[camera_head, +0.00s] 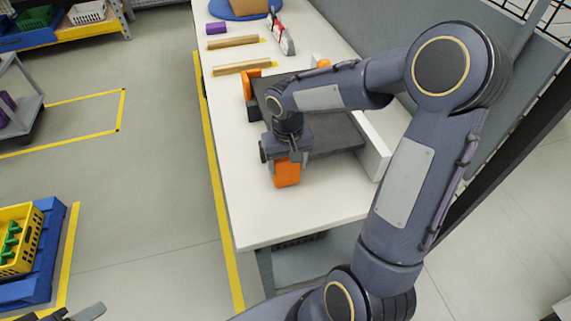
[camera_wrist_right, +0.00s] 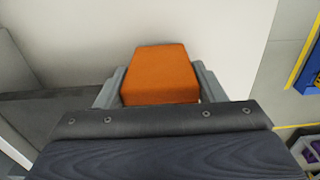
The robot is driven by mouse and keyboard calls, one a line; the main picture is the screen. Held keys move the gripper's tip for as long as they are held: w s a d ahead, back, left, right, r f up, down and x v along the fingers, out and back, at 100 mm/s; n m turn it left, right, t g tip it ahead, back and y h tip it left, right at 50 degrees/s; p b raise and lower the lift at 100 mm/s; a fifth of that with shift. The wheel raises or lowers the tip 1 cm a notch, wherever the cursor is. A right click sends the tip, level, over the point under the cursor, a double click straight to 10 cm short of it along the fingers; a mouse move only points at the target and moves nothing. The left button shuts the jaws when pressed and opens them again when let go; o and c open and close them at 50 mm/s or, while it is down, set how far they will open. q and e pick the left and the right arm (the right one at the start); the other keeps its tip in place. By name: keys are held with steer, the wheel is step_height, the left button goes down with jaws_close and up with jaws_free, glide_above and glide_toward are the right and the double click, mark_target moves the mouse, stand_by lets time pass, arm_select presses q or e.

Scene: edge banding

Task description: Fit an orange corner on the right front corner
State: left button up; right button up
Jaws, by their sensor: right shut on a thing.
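An orange corner (camera_head: 287,173) is held in my right gripper (camera_head: 286,157), low over the white table at the near end of the dark grey panel (camera_head: 335,138). In the right wrist view the orange corner (camera_wrist_right: 160,75) sits between the two grey fingers, with the panel (camera_wrist_right: 50,118) to the left. I cannot tell whether the corner touches the panel. Other orange corners show at the panel's far left (camera_head: 250,84) and far right (camera_head: 323,63). My arm hides part of the panel. Part of my left gripper (camera_head: 76,313) shows at the bottom left edge, cut off.
A white upright strip (camera_head: 372,152) stands along the panel's right side, with a grey partition (camera_head: 390,38) beyond. Wooden strips (camera_head: 242,68) and a purple block (camera_head: 217,28) lie farther back. The table's near end (camera_head: 270,225) is clear.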

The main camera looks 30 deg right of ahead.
steer(key=o, duration=1)
steer(key=shift+s+r, duration=0.1)
steer(key=shift+r, duration=3.85)
steer(key=s+a+t+y, duration=0.1)
steer(key=s+a+t, duration=0.1)
steer(key=s, duration=0.4)
steer(key=s+a+r+t+y, duration=0.1)
steer(key=s, duration=0.4)
steer(key=s+a+n+t+y, duration=0.1)
steer(key=s+a+t, duration=0.1)
steer(key=s, duration=0.4)
steer(key=shift+s+a+r+t+y, duration=0.3)
steer(key=shift+s+r+y, duration=0.05)
steer(key=shift+r+y, duration=0.05)
